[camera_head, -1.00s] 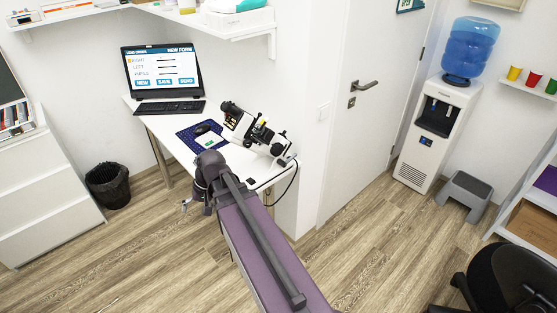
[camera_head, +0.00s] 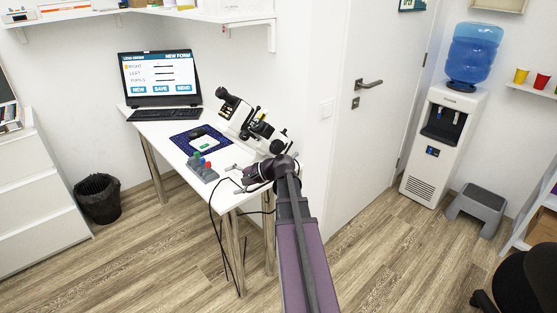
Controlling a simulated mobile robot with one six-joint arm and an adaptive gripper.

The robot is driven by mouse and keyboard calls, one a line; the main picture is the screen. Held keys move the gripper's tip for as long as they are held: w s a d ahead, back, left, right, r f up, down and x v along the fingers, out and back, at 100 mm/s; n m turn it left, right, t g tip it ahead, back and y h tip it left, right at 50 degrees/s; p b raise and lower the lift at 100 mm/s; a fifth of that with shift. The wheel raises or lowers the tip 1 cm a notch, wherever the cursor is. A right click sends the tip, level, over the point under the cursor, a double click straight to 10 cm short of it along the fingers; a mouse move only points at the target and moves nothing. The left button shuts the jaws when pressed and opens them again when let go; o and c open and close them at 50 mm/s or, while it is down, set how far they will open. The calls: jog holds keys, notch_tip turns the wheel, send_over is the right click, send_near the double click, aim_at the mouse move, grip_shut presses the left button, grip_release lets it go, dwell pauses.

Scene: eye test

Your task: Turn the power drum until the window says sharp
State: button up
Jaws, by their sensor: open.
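The white and black optical instrument (camera_head: 243,122), which looks like a lens meter, stands tilted on the white desk (camera_head: 176,131). A dark round knob (camera_head: 279,147) shows at its lower right end; I cannot tell whether it is the power drum. The window with the sharp reading cannot be made out. My gripper (camera_head: 236,179) is open and empty at the desk's right front edge, in front of the instrument and apart from the knob. My wrist hides part of the instrument's base.
A grey holder (camera_head: 202,170) with green, blue and red pieces stands left of my gripper. Black cables hang off the front edge. A door (camera_head: 364,130) is at right.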

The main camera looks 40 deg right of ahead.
jog(key=s+d+f+m+t+b, duration=0.1)
jog(key=d+m+t+b, duration=0.25)
jog(key=d, duration=0.45)
jog(key=s+d+f+m+t+b, duration=0.1)
jog(key=d+f+m+t+b, duration=0.15)
jog(key=d+b, duration=0.4)
jog(key=m+t+h+b, duration=0.3)
jog(key=m+t+b, duration=0.1)
jog(key=t+b, duration=0.1)
send_near(280, 149)
jog(key=s, duration=0.3)
jog(key=shift+d+f, duration=0.35)
jog(key=shift+d, duration=0.05)
jog(key=shift+w, duration=0.1)
jog(key=p+x, duration=0.4)
jog(key=x, duration=0.9)
jog(key=shift+w+a, duration=0.1)
jog(key=shift+w, duration=0.2)
jog(key=c, duration=0.9)
